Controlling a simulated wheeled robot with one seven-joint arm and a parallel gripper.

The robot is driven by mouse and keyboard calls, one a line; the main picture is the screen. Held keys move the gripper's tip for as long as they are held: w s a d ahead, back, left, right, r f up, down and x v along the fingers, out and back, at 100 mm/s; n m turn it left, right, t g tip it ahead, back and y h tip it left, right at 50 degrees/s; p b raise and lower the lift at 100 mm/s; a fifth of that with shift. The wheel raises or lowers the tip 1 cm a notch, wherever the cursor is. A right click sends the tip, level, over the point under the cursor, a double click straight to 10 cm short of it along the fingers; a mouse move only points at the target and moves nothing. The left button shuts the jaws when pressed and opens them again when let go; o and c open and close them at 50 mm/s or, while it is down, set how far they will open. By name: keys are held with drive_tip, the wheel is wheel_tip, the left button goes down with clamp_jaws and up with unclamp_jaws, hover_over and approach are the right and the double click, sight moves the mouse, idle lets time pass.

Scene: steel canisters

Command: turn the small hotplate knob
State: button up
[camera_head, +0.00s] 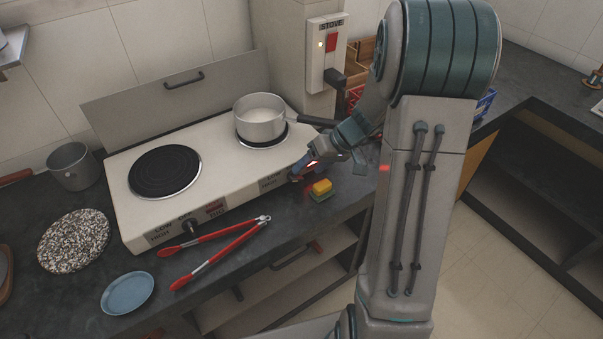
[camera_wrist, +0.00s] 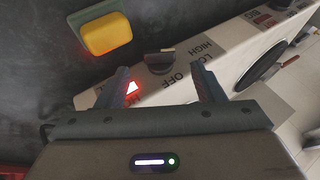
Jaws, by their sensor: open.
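The white two-plate hotplate (camera_head: 210,165) stands on the dark counter, a large black plate at left and a smaller one at right under a pot. In the wrist view the small knob (camera_wrist: 159,62) is dark, on the front face (camera_wrist: 178,88) beside printed OFF, LOW and HIGH marks. My gripper (camera_wrist: 160,68) is open, with one finger to each side of the knob in the picture; I see no contact. In the head view my gripper (camera_head: 303,170) is at the hotplate's front right corner, and the small knob is mostly hidden there.
A pot (camera_head: 260,118) stands on the right plate, its dark handle reaching toward my arm. A yellow and green sponge (camera_head: 321,189) lies just in front of my gripper. Red tongs (camera_head: 215,252) lie before the hotplate. The other knob (camera_head: 187,226) is further left.

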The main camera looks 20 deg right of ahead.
sight(298, 178)
drive_tip(key=x, duration=0.4)
drive_tip(key=shift+w+a+f, duration=0.1)
drive_tip(key=shift+a+f, duration=0.1)
drive_tip(key=shift+f, duration=0.1)
drive_tip(key=c, duration=1)
